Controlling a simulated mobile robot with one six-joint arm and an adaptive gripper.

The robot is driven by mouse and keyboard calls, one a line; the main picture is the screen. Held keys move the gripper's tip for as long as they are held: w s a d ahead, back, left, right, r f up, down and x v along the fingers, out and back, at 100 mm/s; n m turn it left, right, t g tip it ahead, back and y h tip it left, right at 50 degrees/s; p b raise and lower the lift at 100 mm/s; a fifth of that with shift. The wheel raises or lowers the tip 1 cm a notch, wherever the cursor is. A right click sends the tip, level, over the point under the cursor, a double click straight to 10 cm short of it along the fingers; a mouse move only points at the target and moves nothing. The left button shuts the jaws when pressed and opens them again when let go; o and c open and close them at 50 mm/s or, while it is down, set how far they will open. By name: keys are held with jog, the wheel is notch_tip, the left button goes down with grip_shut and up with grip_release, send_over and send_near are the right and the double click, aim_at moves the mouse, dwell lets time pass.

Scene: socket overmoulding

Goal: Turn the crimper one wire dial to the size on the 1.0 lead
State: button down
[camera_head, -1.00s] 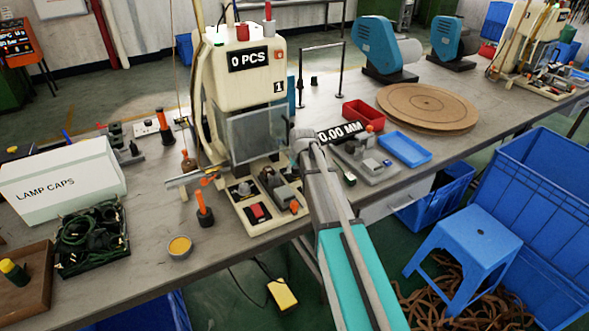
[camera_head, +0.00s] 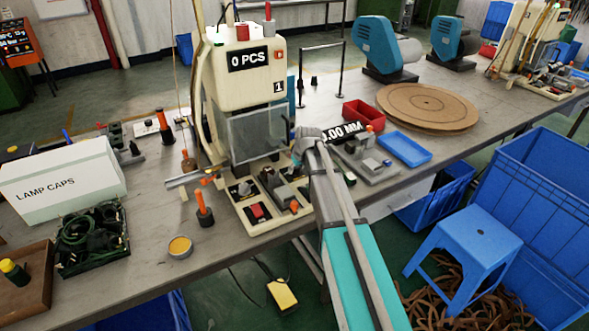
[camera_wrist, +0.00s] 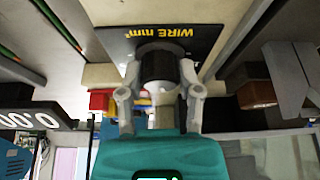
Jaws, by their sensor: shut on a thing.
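Crimper one (camera_head: 243,85) is the cream machine with a "1" label and a "0 PCS" display, standing upright on the bench. In the wrist view its wire dial (camera_wrist: 160,66) is a dark round knob below a black plate (camera_wrist: 205,42) marked "WIRE mm", seen upside down. My gripper (camera_wrist: 160,88) has one finger on each side of the dial and is shut on it. In the head view my gripper (camera_head: 306,140) is at the machine's right side, and my arm hides the dial. I cannot pick out the 1.0 lead.
A black display (camera_head: 345,131) reading 0.00 stands just right of my gripper, partly covered. A grey fixture (camera_head: 370,165), red bin (camera_head: 364,113) and blue tray (camera_head: 404,148) lie to the right. A LAMP CAPS box (camera_head: 60,180) and tray of green leads (camera_head: 92,238) are left.

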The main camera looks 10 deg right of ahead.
jog(key=n, duration=0.2)
jog(key=n+g+y, duration=0.1)
jog(key=n, duration=0.1)
jog(key=shift+y, duration=0.3)
jog(key=n+g+y, duration=0.1)
jog(key=n, duration=0.3)
jog(key=shift+n, duration=0.4)
jog(key=shift+s+g, duration=0.1)
jog(key=shift+g, duration=0.2)
jog(key=shift+c, duration=1.4)
grip_release()
jog(key=shift+r+p, duration=0.5)
notch_tip(320, 180, up, 8)
jog(key=p, duration=0.8)
jog(key=shift+r, duration=0.1)
